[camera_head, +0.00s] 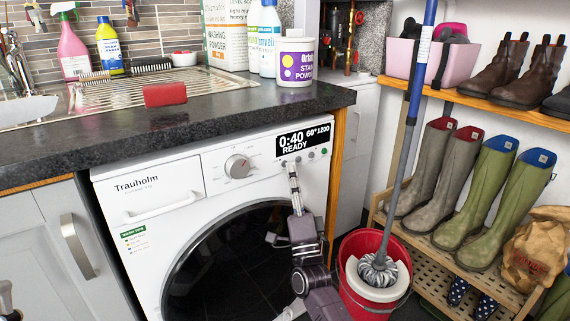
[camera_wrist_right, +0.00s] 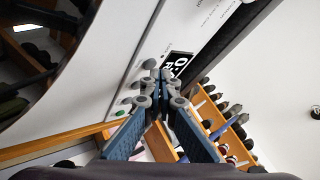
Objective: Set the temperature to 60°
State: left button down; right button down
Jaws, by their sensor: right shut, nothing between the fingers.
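The white washing machine (camera_head: 180,172) stands under the dark worktop. Its black display (camera_head: 303,138) reads 0:40, READY and 60°1200. A round dial (camera_head: 238,166) is left of the display, and a row of small buttons (camera_head: 311,155) lies below it. My right gripper (camera_head: 292,168) is shut and empty, its fingertips at the panel just under the display's left part; I cannot tell whether they touch a button. In the right wrist view the closed fingertips (camera_wrist_right: 160,82) cover part of the display (camera_wrist_right: 178,66). A dark grey part at the lower left edge seems to be my left gripper (camera_head: 6,300), mostly cut off.
A red bucket (camera_head: 346,286) with a mop stands right of the machine, close to my right arm. A shelf rack (camera_head: 425,242) with boots is at the right. A red sponge (camera_head: 165,95) and bottles are on the worktop (camera_head: 230,103).

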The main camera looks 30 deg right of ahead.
pick_arm(q)
jog(key=shift+w+f+g, duration=0.4)
jog(key=shift+w+f, duration=0.25)
jog(key=shift+w, duration=0.2)
pick_arm(e)
jog(key=shift+s, duration=0.3)
